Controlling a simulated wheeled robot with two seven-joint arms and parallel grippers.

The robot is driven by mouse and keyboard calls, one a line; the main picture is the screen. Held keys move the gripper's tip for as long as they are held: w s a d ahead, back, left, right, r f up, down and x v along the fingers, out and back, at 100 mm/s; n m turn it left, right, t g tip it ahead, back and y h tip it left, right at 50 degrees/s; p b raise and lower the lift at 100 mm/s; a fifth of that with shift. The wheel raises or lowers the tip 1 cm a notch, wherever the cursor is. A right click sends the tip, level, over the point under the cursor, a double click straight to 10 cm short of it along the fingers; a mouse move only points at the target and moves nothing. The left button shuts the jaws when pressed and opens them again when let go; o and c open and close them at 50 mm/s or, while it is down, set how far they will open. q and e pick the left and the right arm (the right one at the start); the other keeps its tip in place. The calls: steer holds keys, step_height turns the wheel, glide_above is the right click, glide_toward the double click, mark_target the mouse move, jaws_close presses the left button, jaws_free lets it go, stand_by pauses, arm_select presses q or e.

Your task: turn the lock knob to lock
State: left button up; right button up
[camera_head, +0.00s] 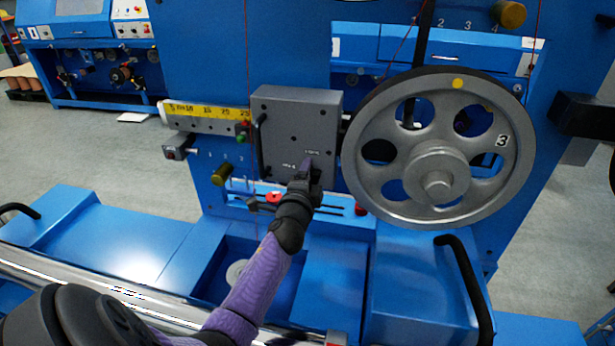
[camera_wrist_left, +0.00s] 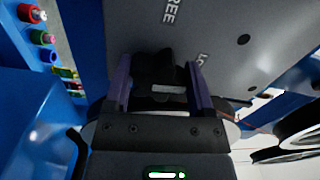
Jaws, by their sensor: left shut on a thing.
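The black lock knob (camera_wrist_left: 156,70) sits on the lower face of the grey box (camera_head: 285,110), with lettering beside it. In the left wrist view "FREE" reads on the box, and a second word starting "LO" is partly hidden behind a finger. My left gripper (camera_head: 306,172) reaches up to the box's lower right part. In the left wrist view its two purple fingers stand on either side of the knob, shut on it. A pale bar shows across the knob. In the head view the gripper mostly hides the knob. My right gripper is in neither view.
A large grey pulley wheel (camera_head: 480,122) stands close to the box on the right. A yellow scale (camera_head: 205,111) runs left from the box, and a black handle (camera_head: 262,145) is on its left side. Red and green buttons (camera_wrist_left: 38,36) show in the wrist view.

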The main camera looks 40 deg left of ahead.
arm_select(q)
steer(key=shift+f+m, duration=0.2)
steer(key=shift+m, duration=0.4)
steer(key=o, duration=1.2)
steer(key=shift+r, duration=0.1)
steer(key=p+v, duration=0.1)
steer(key=v, duration=0.9)
